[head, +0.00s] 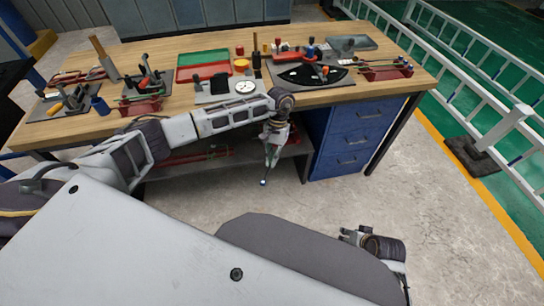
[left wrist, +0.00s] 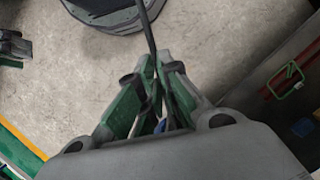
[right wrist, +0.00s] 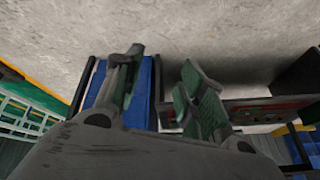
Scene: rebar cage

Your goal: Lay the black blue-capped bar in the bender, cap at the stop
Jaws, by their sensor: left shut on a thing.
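My left gripper (head: 271,158) hangs in front of the bench, pointing down, below the tabletop's front edge. In the left wrist view its fingers are shut on a thin black bar (left wrist: 148,32), which runs out past the fingertips. A small blue part, apparently the bar's cap, shows between the fingers (left wrist: 160,125); a blue tip (head: 263,183) shows below the gripper in the head view. A black fan-shaped plate with upright pins, likely the bender (head: 325,77), sits at the right of the bench; its stop is not clear. My right gripper (right wrist: 162,72) is open and empty, low at the right.
The wooden bench (head: 395,88) also holds red and green trays (head: 203,65), a round white dial (head: 245,87), red racks (head: 140,106) and other fixtures. Blue drawers (head: 350,138) stand under its right end. Ladder-like rails (head: 470,55) lie right. The floor in front is clear.

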